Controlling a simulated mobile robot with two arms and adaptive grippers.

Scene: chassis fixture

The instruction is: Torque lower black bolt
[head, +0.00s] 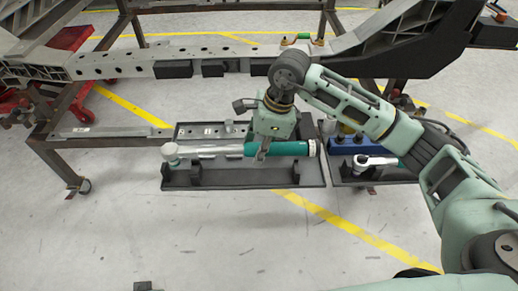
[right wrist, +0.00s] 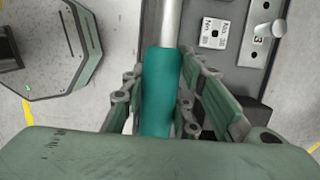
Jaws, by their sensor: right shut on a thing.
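A torque wrench (head: 210,149) with a silver shaft and a teal handle lies along the dark tray (head: 245,180) in the head view. Its head is at the left end. My right gripper (head: 262,152) reaches down over the teal handle. In the right wrist view its fingers (right wrist: 160,108) stand on both sides of the teal handle (right wrist: 162,85), shut on it. The chassis beam (head: 215,62) runs across behind the tray. I cannot make out the lower black bolt for certain.
A second tray to the right holds a blue block (head: 345,143) and a ratchet (head: 375,161). A red wheeled stand (head: 60,65) is at the back left. The chassis frame stands just behind the trays. The floor in front is clear.

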